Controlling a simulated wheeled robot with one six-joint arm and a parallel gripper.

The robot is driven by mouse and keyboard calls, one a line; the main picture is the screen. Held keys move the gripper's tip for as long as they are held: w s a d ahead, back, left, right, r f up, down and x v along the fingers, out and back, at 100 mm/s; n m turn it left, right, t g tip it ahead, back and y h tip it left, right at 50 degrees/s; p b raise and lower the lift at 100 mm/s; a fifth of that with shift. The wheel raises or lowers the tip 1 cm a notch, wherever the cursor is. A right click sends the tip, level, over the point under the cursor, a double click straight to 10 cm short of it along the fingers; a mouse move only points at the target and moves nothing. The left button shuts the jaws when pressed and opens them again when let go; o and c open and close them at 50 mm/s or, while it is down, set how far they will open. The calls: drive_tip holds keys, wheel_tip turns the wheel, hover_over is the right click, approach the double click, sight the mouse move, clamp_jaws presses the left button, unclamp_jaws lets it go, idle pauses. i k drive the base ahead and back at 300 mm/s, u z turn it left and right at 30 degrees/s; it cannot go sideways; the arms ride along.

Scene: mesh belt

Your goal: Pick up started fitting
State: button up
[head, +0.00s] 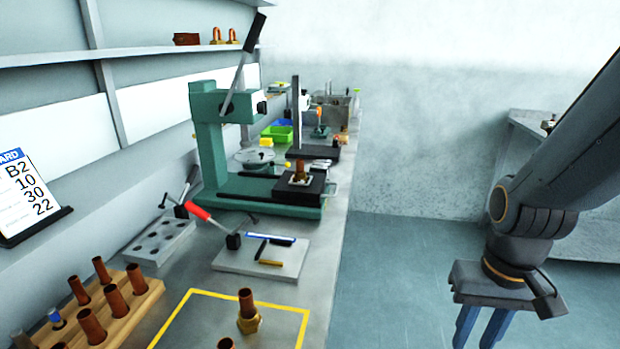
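A fitting (247,313), a copper tube standing upright in a brass hex base, sits inside the yellow-outlined area at the front of the bench. A similar copper piece (299,170) stands on the black base of the green press. I cannot tell from the picture which one is the started fitting. My gripper (480,332) is at the lower right, over the floor and well clear of the bench. Its two blue fingers are apart with nothing seen between them. Their tips run to the bottom edge of the picture.
A wooden rack (148,300) with several copper tubes stands at left. Another copper tube (227,344) is cut off at the bottom edge. The green press (209,150) and a plate with a red-handled clamp (290,262) stand behind. The floor (400,280) right of the bench is clear.

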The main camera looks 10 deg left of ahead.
sight(302, 177)
drive_tip(key=u, duration=0.35)
drive_tip(key=k, duration=0.45)
drive_tip(key=z, duration=0.6)
drive_tip(key=i, duration=1.35)
drive_tip(key=u, duration=0.5)
drive_tip(key=i, duration=0.5)
drive_tip(key=u, duration=0.5)
